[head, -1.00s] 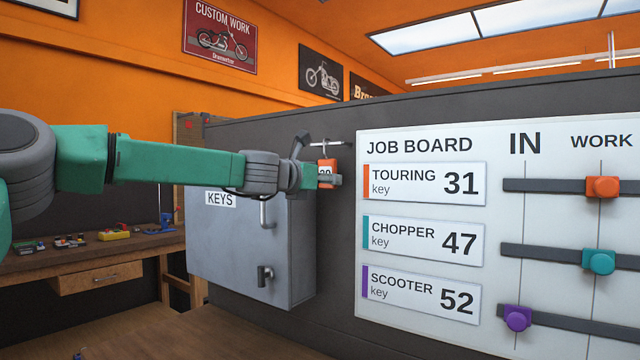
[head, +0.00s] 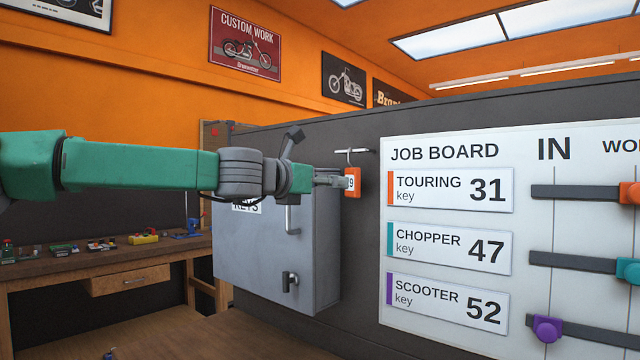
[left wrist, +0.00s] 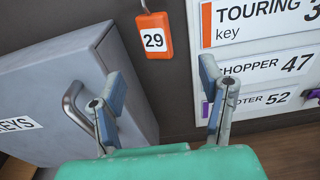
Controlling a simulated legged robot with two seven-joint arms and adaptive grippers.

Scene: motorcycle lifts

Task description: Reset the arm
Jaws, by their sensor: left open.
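My left arm comes in from the left in the head view. Its gripper (head: 332,178) is just left of an orange key tag (head: 353,183) and partly covers its edge. In the left wrist view the gripper (left wrist: 162,82) has its fingers spread wide with nothing between them. There the orange tag (left wrist: 154,40), marked 29, hangs beyond the fingertips, apart from them. In the head view the tag hangs from a hook (head: 352,151) on the dark wall. My right gripper is not in view.
A grey KEYS cabinet (head: 270,262) with handles is on the wall below my left arm. A white job board (head: 450,335) with sliders is to the right. A wooden workbench (head: 60,268) with small items stands at the left.

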